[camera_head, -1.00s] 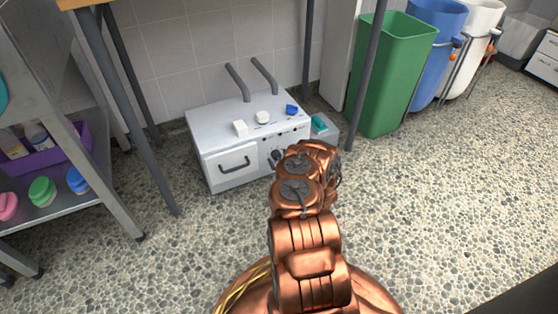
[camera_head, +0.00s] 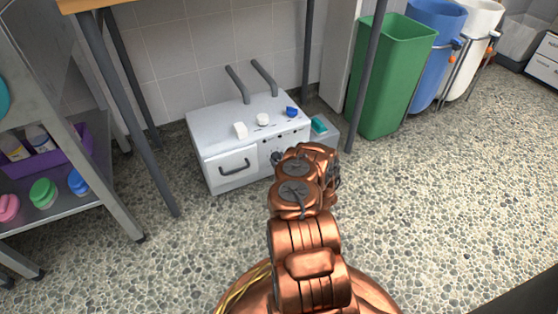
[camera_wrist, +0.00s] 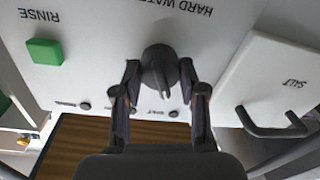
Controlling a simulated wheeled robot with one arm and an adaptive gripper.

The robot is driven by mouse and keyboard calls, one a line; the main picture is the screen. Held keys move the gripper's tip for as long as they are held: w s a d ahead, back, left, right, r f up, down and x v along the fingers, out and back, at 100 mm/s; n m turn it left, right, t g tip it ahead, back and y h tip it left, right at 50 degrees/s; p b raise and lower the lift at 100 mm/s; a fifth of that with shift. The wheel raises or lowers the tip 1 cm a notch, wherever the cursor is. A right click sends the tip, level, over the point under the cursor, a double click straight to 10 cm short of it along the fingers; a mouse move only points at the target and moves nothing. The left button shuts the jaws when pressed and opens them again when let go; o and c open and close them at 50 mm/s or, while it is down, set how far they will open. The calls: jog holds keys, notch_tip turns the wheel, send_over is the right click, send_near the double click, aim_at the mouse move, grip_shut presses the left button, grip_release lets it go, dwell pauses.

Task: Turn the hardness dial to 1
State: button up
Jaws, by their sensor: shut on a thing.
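The hardness dial (camera_wrist: 158,62) is a dark grey round knob with a raised ridge, on a white panel beside the words HARD WATER. Its ridge points down in the wrist view, slightly to the right. My gripper (camera_wrist: 160,74) has one finger on each side of the dial and is shut on it. The number that the dial points to cannot be read. In the head view the white machine (camera_head: 212,128) stands low by the wall. My copper arm hides the dial there, and little of the gripper shows.
A green RINSE square (camera_wrist: 45,52) and a SALT door with a dark handle (camera_wrist: 270,126) flank the dial. A metal shelf (camera_head: 62,205) stands left. Dark legs (camera_head: 128,110) stand near the machine. A green bin (camera_head: 388,80) is at right. The pebbled floor is open at right.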

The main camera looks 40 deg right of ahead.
jog(key=shift+a+r+p, duration=0.1)
jog(key=shift+p, duration=0.3)
jog(key=shift+r+n+p, duration=0.1)
jog(key=shift+n+p, duration=0.6)
jog(key=shift+p, duration=0.25)
jog(key=shift+n+p, duration=0.9)
jog(key=shift+p, duration=0.1)
jog(key=n, duration=0.2)
jog(key=shift+f+n, duration=0.25)
jog(key=shift+n, duration=0.05)
jog(key=shift+n+g+b, duration=0.4)
jog(key=shift+n+b, duration=0.15)
jog(key=shift+n, duration=1.25)
jog(key=shift+r, duration=0.1)
jog(key=o, duration=1.1)
jog(key=shift+o, duration=0.2)
